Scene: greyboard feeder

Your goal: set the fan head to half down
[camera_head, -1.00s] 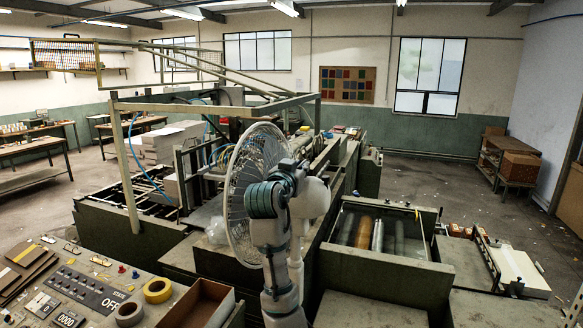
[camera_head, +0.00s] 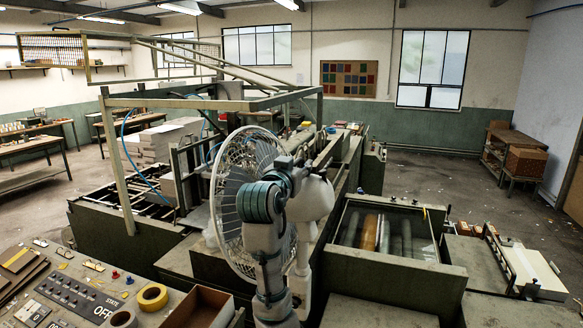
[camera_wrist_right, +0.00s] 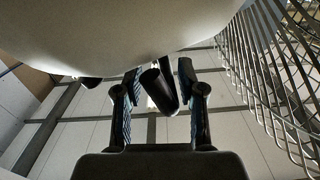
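The white fan (camera_head: 226,205) stands in the centre of the head view, its round wire cage facing left and its smooth housing (camera_head: 312,198) on the right. My right arm rises in front of it and hides part of both. My right gripper (camera_head: 312,158) is at the top of the housing. In the right wrist view the gripper (camera_wrist_right: 160,110) has its two fingers apart, below the pale housing (camera_wrist_right: 150,30). A dark cylindrical piece (camera_wrist_right: 158,88) shows between the fingertips; I cannot tell whether they touch it. The cage (camera_wrist_right: 275,75) is at the right. My left gripper is out of view.
A control panel (camera_head: 75,292) with yellow tape (camera_head: 152,296) and an open cardboard box (camera_head: 200,308) lies at lower left. A machine with rollers (camera_head: 385,235) stands right of the fan. The feeder frame (camera_head: 190,103) is behind it. Open floor lies at far right.

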